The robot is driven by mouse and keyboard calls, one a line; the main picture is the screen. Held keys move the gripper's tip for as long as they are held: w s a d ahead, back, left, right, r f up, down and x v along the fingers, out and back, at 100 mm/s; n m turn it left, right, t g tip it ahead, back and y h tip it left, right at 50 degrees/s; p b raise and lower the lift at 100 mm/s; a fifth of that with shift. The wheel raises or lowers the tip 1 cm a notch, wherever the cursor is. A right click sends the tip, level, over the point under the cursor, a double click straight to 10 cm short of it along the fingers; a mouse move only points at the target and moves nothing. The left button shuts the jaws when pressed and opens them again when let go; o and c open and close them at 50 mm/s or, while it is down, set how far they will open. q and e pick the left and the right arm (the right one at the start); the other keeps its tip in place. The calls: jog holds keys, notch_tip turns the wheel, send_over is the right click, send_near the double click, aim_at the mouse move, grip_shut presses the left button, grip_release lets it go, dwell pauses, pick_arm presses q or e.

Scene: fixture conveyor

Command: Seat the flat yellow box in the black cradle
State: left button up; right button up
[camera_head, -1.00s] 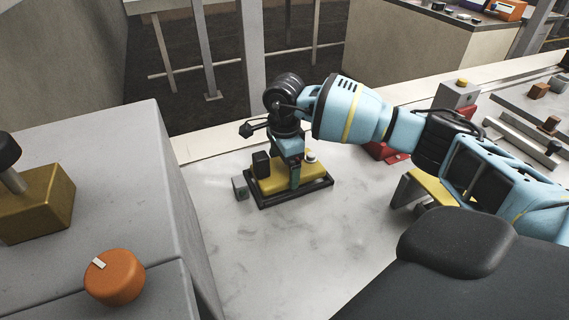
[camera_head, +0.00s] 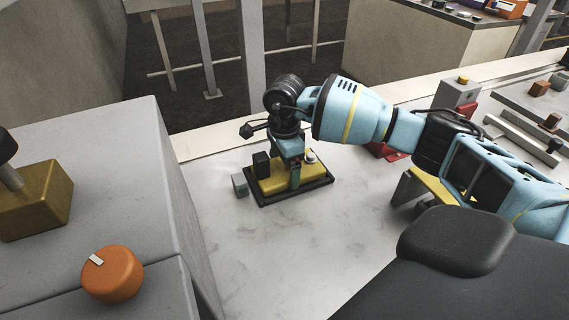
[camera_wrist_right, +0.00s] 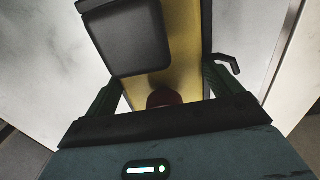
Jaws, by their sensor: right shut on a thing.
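The flat yellow box (camera_head: 272,184) lies within the rim of the black cradle (camera_head: 262,203) on the pale bench; I cannot tell if it is fully down. A black block (camera_head: 261,164) and a small pale knob stand on its top. My right gripper (camera_head: 295,180) points down over the box and is shut on it. In the right wrist view the yellow box (camera_wrist_right: 186,48) runs between the two fingers of the right gripper (camera_wrist_right: 165,92), with the black block on it and a dark red round part near the palm. My left gripper is out of view.
A small grey block (camera_head: 239,185) stands just left of the cradle. A grey cabinet with an orange knob (camera_head: 112,274) fills the left. Red and yellow fixtures sit right, partly behind my right arm. The bench (camera_head: 270,255) in front of the cradle is clear.

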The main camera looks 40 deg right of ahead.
aim_at(285, 168)
jog(key=shift+f, duration=0.2)
jog(key=o, duration=0.9)
jog(key=shift+c, duration=0.2)
jog(key=shift+o, duration=0.3)
jog(key=shift+f, duration=0.1)
notch_tip(285, 168, up, 8)
jog(key=shift+r, duration=0.15)
